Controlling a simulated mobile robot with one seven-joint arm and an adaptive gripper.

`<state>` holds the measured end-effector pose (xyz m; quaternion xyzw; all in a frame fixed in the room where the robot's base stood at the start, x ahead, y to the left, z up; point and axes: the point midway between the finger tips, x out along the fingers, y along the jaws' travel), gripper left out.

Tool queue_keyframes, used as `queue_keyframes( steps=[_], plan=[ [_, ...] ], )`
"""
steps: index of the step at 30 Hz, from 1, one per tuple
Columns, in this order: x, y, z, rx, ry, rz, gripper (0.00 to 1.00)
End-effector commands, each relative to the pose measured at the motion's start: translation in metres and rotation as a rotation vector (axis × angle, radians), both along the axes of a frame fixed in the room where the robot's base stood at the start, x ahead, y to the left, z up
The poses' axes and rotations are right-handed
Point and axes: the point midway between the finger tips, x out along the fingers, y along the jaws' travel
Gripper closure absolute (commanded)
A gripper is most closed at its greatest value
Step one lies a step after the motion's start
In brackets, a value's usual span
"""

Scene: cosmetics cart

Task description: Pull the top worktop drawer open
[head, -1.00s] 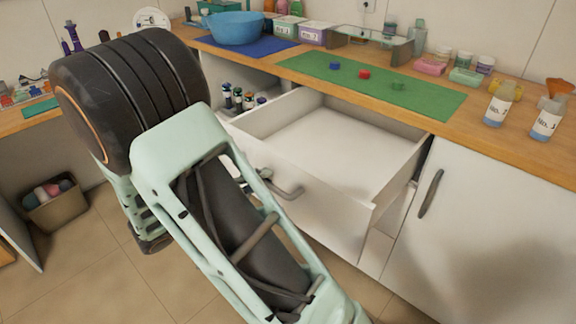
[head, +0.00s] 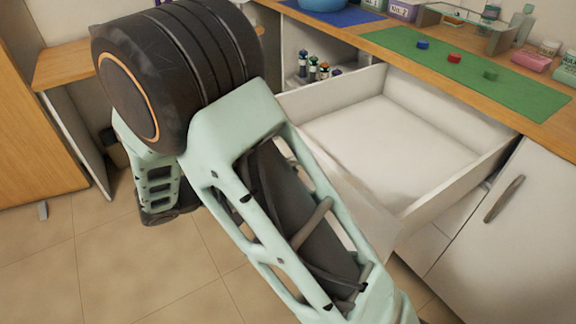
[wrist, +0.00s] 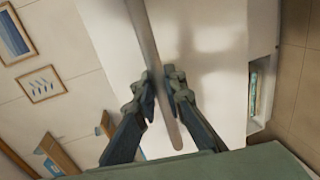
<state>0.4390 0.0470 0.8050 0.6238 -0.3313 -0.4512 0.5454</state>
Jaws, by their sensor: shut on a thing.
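The top worktop drawer (head: 400,148) stands well open under the wooden worktop. It is white, and its inside looks empty in the head view. In the wrist view, my gripper (wrist: 162,88) is shut on the drawer handle (wrist: 146,38), a long grey bar that runs between the two fingers. The white drawer front (wrist: 215,60) lies behind the fingers. In the head view my own arm covers the handle, the fingers and part of the drawer front.
A green mat (head: 470,72) with small coloured caps lies on the worktop above the drawer. A closed white door with a grey handle (head: 504,198) is to the right. Small bottles (head: 314,68) stand in an open niche left of the drawer. Tiled floor (head: 120,255) is clear at the left.

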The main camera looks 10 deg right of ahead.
Motion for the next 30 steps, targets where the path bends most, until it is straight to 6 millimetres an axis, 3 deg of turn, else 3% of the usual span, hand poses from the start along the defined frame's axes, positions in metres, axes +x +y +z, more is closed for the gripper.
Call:
queue_keyframes(
  steps=[6, 17, 30],
  plan=[
    [0.001, 0.0, 0.0, 0.0, -0.001, 0.001, 0.72],
    [-0.001, 0.007, 0.001, 0.001, -0.002, 0.003, 0.72],
    [-0.033, 0.084, 0.018, 0.001, -0.003, 0.004, 0.72]
  ],
)
